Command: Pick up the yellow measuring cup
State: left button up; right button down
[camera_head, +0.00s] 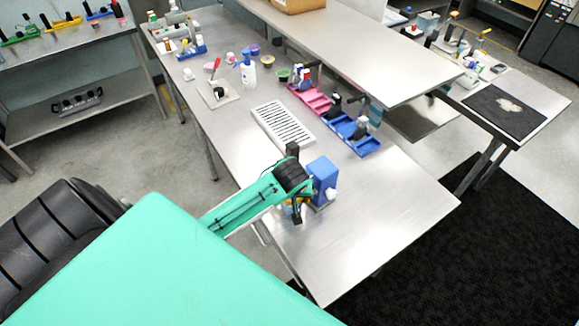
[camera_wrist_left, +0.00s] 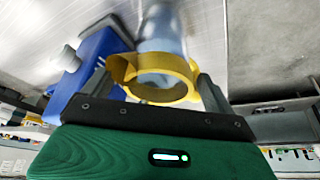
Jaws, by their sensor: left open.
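My left gripper (camera_head: 296,182) reaches over the near part of the steel table in the head view. In the left wrist view its open fingers (camera_wrist_left: 154,80) stand on either side of a yellow ring-shaped piece, which looks like the yellow measuring cup (camera_wrist_left: 163,92). The yellow piece lies between the fingers, nearer the right one; contact cannot be told. A pale, translucent, bluish cylinder (camera_wrist_left: 163,35) shows directly behind it. In the head view the yellow piece is mostly hidden by my gripper. My right gripper is not in view.
A blue box-like item with a white knob (camera_head: 322,180) stands right beside my left gripper. A white slotted rack (camera_head: 283,124), a pink tray (camera_head: 312,101) and a blue tray (camera_head: 352,135) lie farther back. The table's near right part (camera_head: 370,225) is clear.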

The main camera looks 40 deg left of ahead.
pick_arm(q)
jog(key=shift+w+f, duration=0.1)
jog(key=shift+f, duration=0.1)
jog(key=c, duration=1.5)
jog(key=shift+r, duration=0.1)
